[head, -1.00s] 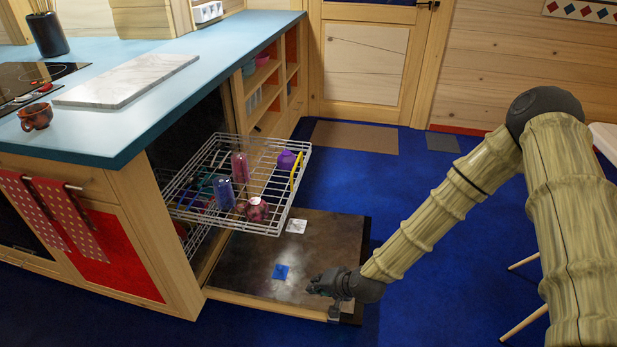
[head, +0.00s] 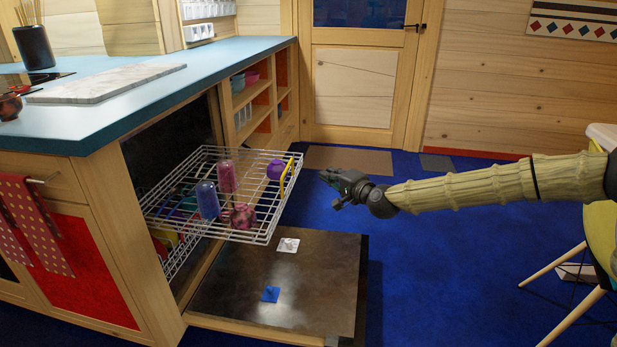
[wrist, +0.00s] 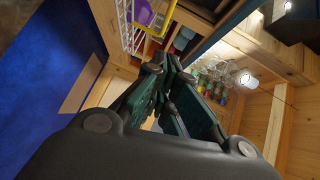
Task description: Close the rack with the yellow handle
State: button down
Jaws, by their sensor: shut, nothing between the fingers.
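The white wire rack (head: 238,233) is pulled out of the dishwasher opening, above the lowered door (head: 320,290). Its yellow handle (head: 286,178) is on the rack's outer right side. The rack holds a pink glass (head: 227,177), a blue glass (head: 208,200), a reddish mug (head: 243,216) and a purple item (head: 275,169). My gripper (head: 328,177) is shut and empty, a little to the right of the handle and apart from it. In the wrist view the yellow handle (wrist: 165,22) shows beyond the fingers (wrist: 160,65), at the top.
A lower rack (head: 180,258) shows partly under the upper one. The blue counter (head: 150,105) runs above the opening. A yellow chair (head: 602,235) stands at the right. Blue floor (head: 430,270) is clear between door and chair.

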jog(key=w+a+f+b, duration=0.2)
jog(key=w+a+b, duration=0.2)
jog(key=w+a, duration=0.4)
jog(key=shift+w+a, duration=0.35)
jog(key=shift+w, duration=0.3)
